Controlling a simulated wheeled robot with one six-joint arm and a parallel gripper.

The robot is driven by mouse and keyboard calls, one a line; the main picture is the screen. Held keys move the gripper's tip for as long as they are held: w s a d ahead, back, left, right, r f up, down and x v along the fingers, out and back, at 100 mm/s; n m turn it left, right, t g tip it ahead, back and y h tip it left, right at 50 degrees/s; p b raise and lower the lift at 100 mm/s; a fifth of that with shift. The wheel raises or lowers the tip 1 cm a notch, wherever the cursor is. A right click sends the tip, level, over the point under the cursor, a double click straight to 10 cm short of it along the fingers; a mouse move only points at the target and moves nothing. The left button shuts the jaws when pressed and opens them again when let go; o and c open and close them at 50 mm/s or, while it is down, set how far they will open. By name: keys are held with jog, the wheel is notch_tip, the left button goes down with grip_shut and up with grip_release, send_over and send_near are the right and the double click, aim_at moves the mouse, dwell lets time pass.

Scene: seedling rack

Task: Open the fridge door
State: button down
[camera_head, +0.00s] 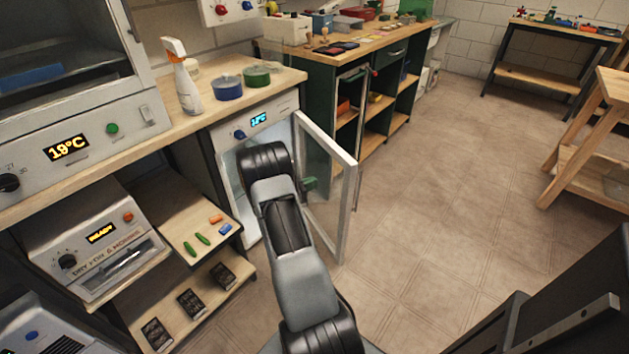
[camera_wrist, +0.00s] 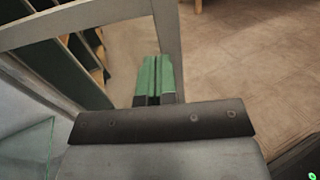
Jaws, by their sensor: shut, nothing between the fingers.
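The small fridge (camera_head: 283,109) stands under the wooden counter, with a blue lit display on its top panel. Its white-framed glass door (camera_head: 349,205) stands wide open, swung out to the right into the aisle. My arm covers much of the fridge's opening. My gripper (camera_head: 310,184) has green fingers and is at the inner side of the door, in front of its glass. In the wrist view, the fingers (camera_wrist: 154,76) are shut together with nothing between them, close to the door's upright frame bar (camera_wrist: 168,40). Whether they touch it I cannot tell.
A spray bottle (camera_head: 183,78), a blue tub (camera_head: 228,87) and a green tub (camera_head: 256,76) stand on the counter above. A green workbench (camera_head: 330,105) is behind the door. A wooden stand (camera_head: 590,150) is at the right. The floor between is clear.

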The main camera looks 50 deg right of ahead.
aim_at(345, 170)
jog(key=b+x, duration=0.1)
jog(key=x, duration=1)
jog(key=shift+d+b, duration=0.15)
jog(key=shift+b, duration=0.15)
jog(key=shift+d, duration=0.15)
